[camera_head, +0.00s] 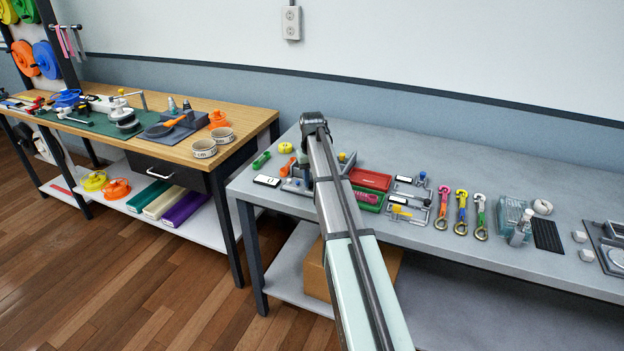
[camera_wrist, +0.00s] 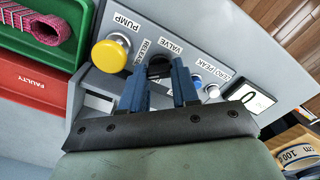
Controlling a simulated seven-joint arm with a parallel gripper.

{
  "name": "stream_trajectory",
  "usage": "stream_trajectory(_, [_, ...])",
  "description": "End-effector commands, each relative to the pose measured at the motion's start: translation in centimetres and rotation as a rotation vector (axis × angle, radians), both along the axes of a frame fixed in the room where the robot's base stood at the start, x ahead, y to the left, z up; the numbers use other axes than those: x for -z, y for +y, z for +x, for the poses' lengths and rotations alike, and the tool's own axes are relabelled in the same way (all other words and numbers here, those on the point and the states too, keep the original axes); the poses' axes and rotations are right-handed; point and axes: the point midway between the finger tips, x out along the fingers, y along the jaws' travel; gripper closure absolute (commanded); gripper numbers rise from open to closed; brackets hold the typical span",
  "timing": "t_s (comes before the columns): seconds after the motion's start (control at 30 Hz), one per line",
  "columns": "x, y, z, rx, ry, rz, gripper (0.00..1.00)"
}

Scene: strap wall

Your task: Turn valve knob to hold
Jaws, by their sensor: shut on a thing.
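The valve knob (camera_wrist: 159,63) is a small dark knob beside the "VALVE" label on a grey panel (camera_wrist: 222,48) in the wrist view. My gripper (camera_wrist: 160,78) has blue fingers closed on either side of the knob, gripping it. The fingers hide part of the knob and the nearby lettering, so I cannot read which position it points to. In the head view my arm covers the knob and the gripper.
A large yellow pump knob (camera_wrist: 110,53) stands close left of my fingers. Small buttons (camera_wrist: 204,82) and a display (camera_wrist: 249,99) reading 0 are to the right. A red "FAULTY" tray (camera_wrist: 32,87) and a green tray (camera_wrist: 40,50) lie on the left.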

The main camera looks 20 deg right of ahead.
Motion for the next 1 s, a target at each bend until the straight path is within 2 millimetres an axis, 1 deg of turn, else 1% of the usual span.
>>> stream_trajectory(0.6, [-0.07,-0.02,0.06,-0.573,-0.001,-0.001,1.0])
stream_trajectory(0.8, [-0.07,-0.02,0.06,-0.722,-0.001,-0.001,1.0])
stream_trajectory(1.0, [-0.07,-0.02,0.07,-0.825,-0.001,-0.001,1.0])
